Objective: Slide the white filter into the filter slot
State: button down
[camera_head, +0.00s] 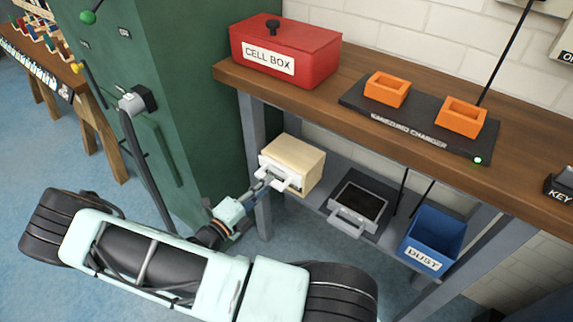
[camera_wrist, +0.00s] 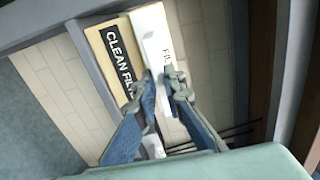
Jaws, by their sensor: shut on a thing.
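The white filter (camera_head: 283,176) is at the front of a pale wooden box (camera_head: 297,156) on the lower shelf, its white front and handle facing me. In the wrist view the white filter (camera_wrist: 152,38) lies beside the box's wooden face, which has a black "CLEAN FILT..." label (camera_wrist: 121,56). My gripper (camera_head: 266,181) is at the filter's handle; in the wrist view my gripper (camera_wrist: 162,80) has both fingertips together on the filter. The fingers partly hide its label. How far the filter sits inside the box is hidden. I cannot make out a filter slot for certain.
The wooden bench top (camera_head: 345,107) overhangs the shelf. A grey leg (camera_head: 255,160) and a green cabinet (camera_head: 190,100) are close on the left.

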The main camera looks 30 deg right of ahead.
jog(key=shift+s+a, duration=0.1)
jog(key=shift+a, duration=0.15)
jog(key=v, duration=1.1)
jog(key=shift+a, duration=0.3)
dwell(1.1)
dwell(0.3)
